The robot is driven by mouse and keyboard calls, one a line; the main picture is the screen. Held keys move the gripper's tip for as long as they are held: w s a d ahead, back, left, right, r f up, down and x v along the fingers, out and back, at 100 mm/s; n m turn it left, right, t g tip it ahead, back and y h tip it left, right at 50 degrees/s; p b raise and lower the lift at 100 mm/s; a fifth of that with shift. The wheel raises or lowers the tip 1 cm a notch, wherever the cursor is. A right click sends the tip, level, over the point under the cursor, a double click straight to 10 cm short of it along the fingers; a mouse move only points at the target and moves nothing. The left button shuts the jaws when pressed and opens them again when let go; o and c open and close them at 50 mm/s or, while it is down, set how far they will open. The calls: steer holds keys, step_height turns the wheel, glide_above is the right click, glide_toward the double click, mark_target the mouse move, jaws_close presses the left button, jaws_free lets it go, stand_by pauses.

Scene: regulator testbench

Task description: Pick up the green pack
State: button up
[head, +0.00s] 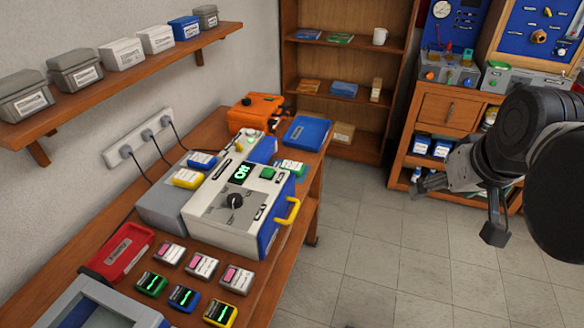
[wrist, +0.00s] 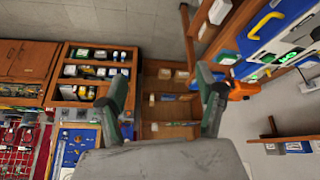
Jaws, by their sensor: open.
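A green pack (head: 152,284) with a dark screen lies on the wooden bench, at the left of the front row beside a blue and a yellow pack. Another green-and-white pack (head: 290,168) lies farther back, to the right of the white test unit (head: 230,205). I cannot tell which of the two is meant. My gripper (head: 458,210) hangs in the air at the right, over the floor and well away from the bench. In the wrist view my gripper (wrist: 161,78) is open, with nothing between its fingers.
A blue pack (head: 184,298), a yellow pack (head: 220,309), several white-and-pink packs and a red tray (head: 118,252) sit close around the front green pack. A yellow handle (head: 287,211) juts from the test unit. A shelf (head: 140,62) overhangs the left wall. Open floor (head: 375,255) lies right of the bench.

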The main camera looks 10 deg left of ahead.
steer(key=w+a+r+n+g, duration=0.1)
steer(key=w+a+n, duration=0.1)
steer(key=w+a, duration=0.35)
steer(key=w+a+r+n+g, duration=0.1)
steer(key=w+a+r+n, duration=0.1)
steer(key=w, duration=0.6)
steer(key=n+g, duration=0.4)
steer(key=n, duration=0.6)
glide_above(288, 165)
steer(key=shift+y, duration=0.4)
step_height(288, 165, down, 26)
steer(key=shift+w+d+r, duration=0.1)
steer(key=shift+r, duration=0.05)
steer(key=shift+a+f, duration=0.2)
steer(key=shift+f, duration=2.85)
steer(key=shift+c, duration=0.5)
steer(key=shift+r, duration=0.1)
steer(key=c, duration=1.3)
